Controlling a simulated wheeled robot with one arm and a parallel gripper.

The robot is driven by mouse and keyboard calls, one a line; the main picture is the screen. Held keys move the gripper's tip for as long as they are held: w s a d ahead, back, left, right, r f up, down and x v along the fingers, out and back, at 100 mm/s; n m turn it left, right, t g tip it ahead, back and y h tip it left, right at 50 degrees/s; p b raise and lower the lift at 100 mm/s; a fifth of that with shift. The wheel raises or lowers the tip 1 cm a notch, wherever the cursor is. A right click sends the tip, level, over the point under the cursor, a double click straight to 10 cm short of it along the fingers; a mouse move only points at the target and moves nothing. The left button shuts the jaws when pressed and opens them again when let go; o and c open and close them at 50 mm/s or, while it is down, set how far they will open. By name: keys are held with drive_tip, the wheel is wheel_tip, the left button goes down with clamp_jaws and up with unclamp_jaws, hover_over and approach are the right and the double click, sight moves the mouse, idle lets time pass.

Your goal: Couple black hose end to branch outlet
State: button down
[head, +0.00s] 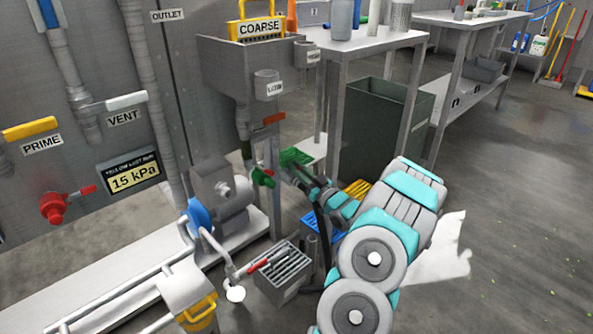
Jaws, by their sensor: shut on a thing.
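My gripper (300,172) reaches in from the lower right to the front of the grey stand under the "COARSE" basin. It is shut on the black hose end, which the fingers mostly hide. The black hose (319,222) hangs down in a curve below my gripper. A green fitting (263,177) on the stand's pipe, likely the branch outlet, lies just left of my fingertips. Another green part (294,156) shows right at the fingertips. Whether the hose end touches the outlet cannot be told from this view.
A grey basin (222,75) labelled "COARSE" stands above. A blue-and-grey pump (220,205) sits left on a low bench. A small grey crate (283,274) is below my gripper. A dark green bin (372,118) stands behind under a table. Open floor (530,200) lies right.

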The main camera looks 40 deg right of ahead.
drive_tip(key=c, duration=0.8)
unclamp_jaws()
drive_tip(key=v, duration=0.7)
drive_tip(key=shift+s, duration=0.45)
drive_tip(key=shift+f, duration=0.1)
